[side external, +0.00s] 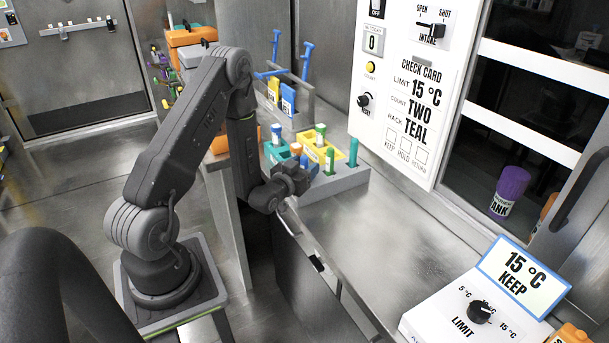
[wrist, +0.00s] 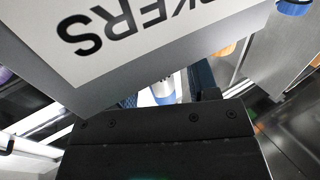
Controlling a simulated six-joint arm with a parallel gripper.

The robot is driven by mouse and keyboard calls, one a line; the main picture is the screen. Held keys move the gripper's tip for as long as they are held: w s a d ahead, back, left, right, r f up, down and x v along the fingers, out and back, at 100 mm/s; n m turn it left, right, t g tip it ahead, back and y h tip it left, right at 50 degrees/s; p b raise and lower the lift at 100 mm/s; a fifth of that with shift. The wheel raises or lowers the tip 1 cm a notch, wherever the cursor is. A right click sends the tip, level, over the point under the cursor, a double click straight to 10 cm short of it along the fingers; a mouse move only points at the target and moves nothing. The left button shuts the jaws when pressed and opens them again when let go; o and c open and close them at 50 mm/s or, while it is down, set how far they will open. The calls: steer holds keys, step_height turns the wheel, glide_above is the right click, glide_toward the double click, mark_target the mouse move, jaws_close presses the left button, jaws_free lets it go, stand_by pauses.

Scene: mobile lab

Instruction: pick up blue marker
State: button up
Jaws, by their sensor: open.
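My gripper (side external: 306,170) is at the front edge of a grey rack (side external: 345,184) of coloured tubes in the side external view. In the wrist view my gripper (wrist: 166,86) has its two dark fingers apart. A white thing with a blue end (wrist: 163,93) shows between them, partly hidden by the gripper body; it may be the blue marker. I cannot tell whether the fingers touch it.
A pale plate with upside-down letters (wrist: 130,30) fills the top of the wrist view, close to the fingers. Beyond the rack are yellow and blue cards (side external: 288,99) in a holder. A limit box (side external: 470,312) stands at right; the metal counter (side external: 390,235) between is clear.

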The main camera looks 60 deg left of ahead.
steer(key=shift+w, duration=0.1)
jaws_close()
stand_by(0.4)
steer(key=shift+r, duration=5)
